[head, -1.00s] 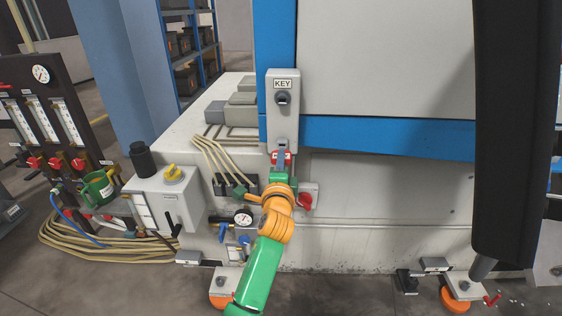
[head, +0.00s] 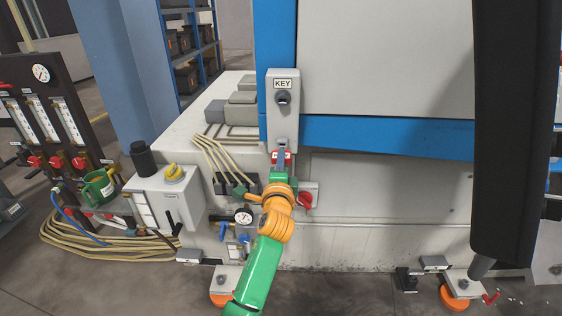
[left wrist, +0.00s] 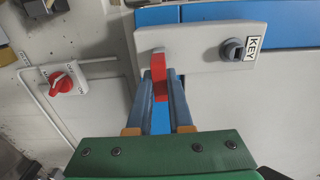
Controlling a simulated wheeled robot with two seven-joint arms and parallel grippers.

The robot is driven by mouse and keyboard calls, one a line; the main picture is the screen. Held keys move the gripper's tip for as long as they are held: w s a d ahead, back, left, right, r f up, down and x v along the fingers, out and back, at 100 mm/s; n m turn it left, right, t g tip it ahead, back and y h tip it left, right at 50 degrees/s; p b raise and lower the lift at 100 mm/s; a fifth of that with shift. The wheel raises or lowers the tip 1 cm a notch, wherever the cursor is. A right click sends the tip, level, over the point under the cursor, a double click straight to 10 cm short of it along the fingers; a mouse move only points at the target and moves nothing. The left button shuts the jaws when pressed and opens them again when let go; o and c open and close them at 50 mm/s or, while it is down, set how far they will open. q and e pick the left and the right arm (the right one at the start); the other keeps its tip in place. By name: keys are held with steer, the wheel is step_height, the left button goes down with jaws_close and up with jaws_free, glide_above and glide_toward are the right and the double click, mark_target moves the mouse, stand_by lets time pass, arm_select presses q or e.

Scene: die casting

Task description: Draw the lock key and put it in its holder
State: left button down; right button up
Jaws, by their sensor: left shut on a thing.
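A tall grey box (head: 272,118) labelled KEY is mounted on the machine's front edge; it also shows in the left wrist view (left wrist: 190,62). A dark round keyed socket (head: 283,98) sits below the label, empty; it shows in the left wrist view too (left wrist: 234,49). My left gripper (head: 281,157) is at the lower end of the box. Its blue fingers are shut on the red key (left wrist: 158,72). The key's far end meets a small metal part on the box; whether it is still inserted I cannot tell. My right gripper is out of view.
A red rotary switch (head: 306,200) is right of my left wrist. A pressure gauge (head: 243,217), hoses (head: 213,160) and a grey box with a yellow knob (head: 174,174) are to the left. A large dark upright body (head: 513,120) fills the right side.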

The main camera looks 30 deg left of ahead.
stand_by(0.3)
arm_select(q)
steer(key=shift+b+x, duration=0.4)
steer(key=shift+x, duration=1.25)
steer(key=c, duration=0.7)
jaws_free()
steer(key=shift+c, duration=0.2)
steer(key=v, duration=0.7)
